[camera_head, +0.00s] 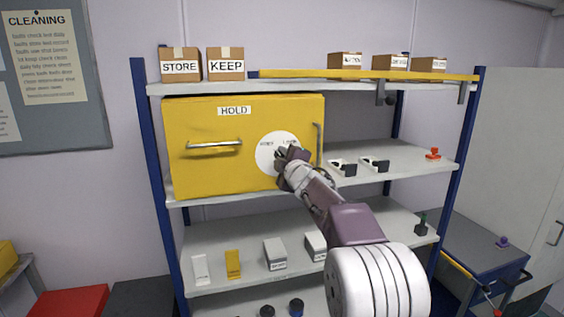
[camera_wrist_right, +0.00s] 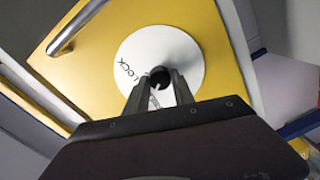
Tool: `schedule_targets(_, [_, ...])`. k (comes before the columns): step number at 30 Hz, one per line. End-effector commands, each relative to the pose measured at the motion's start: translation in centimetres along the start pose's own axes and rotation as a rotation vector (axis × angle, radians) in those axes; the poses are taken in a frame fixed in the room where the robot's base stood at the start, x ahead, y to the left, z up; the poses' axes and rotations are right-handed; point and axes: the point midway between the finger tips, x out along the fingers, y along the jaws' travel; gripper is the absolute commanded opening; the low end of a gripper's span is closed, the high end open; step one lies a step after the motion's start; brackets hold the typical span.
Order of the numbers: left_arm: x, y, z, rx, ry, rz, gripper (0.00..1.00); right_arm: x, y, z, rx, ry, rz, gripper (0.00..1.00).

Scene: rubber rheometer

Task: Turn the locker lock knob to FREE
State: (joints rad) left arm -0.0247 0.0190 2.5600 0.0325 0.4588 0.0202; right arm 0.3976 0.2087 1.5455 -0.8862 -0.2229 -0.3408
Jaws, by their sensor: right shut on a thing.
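A yellow locker (camera_head: 205,170) labelled HOLD stands on the rack's middle shelf. Its front has a horizontal bar handle (camera_head: 214,146) and a white round dial (camera_head: 266,158) with lettering at its upper left and upper right. In the right wrist view, the dial (camera_wrist_right: 135,50) shows the word LOCK on its left side. A dark lock knob (camera_wrist_right: 160,74) is at the dial's centre. My right gripper (camera_wrist_right: 160,90) is shut on the knob. In the head view, my right gripper (camera_head: 284,155) covers the knob and part of the dial. My left gripper is not in view.
A vertical handle (camera_head: 317,142) is just right of the dial. Small black-and-white items (camera_head: 343,168) lie on the shelf beside the locker. Boxes labelled STORE (camera_head: 180,68) and KEEP (camera_head: 226,69) stand above. A blue post (camera_head: 160,190) is at the left.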

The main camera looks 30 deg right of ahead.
Motion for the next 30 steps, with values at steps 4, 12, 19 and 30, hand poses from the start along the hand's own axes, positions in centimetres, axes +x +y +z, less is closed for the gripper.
schedule_targets(4, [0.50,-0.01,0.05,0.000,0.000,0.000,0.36,0.01,-0.17,0.04,-0.099,-0.005,0.000,0.00])
schedule_targets(12, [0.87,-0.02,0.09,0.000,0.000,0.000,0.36,0.01,-0.10,0.00,-0.219,-0.009,0.001,0.00])
schedule_targets(19, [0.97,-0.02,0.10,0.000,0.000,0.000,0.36,0.01,-0.06,0.00,-0.262,-0.012,0.001,0.00])
schedule_targets(30, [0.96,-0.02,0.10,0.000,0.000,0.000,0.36,0.00,-0.04,-0.01,-0.269,-0.012,0.001,0.00])
